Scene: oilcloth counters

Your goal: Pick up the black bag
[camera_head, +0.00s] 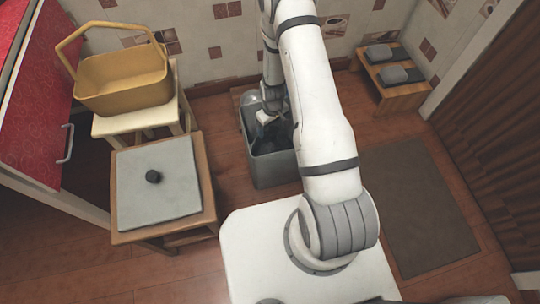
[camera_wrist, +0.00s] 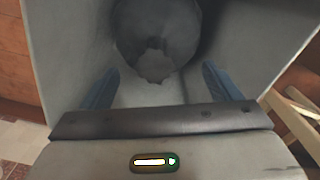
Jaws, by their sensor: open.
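The black bag (camera_wrist: 155,30) shows in the wrist view as a dark grey, rounded bundle with a ragged, lighter tip, inside a grey bin (camera_wrist: 60,50). My gripper (camera_wrist: 161,70) is open, with its two bluish fingers apart inside the bin. The bag lies ahead of the fingertips, between their lines; I see no contact. In the head view the grey bin (camera_head: 275,171) stands on the floor near the tiled wall, and my arm reaches down into it. There the bag is mostly hidden, and I cannot separate it from my dark wrist parts.
A yellow basket (camera_head: 125,80) sits on another stool behind. A wooden bench (camera_head: 393,75) is at the back right. A dark mat (camera_head: 415,205) lies on the floor.

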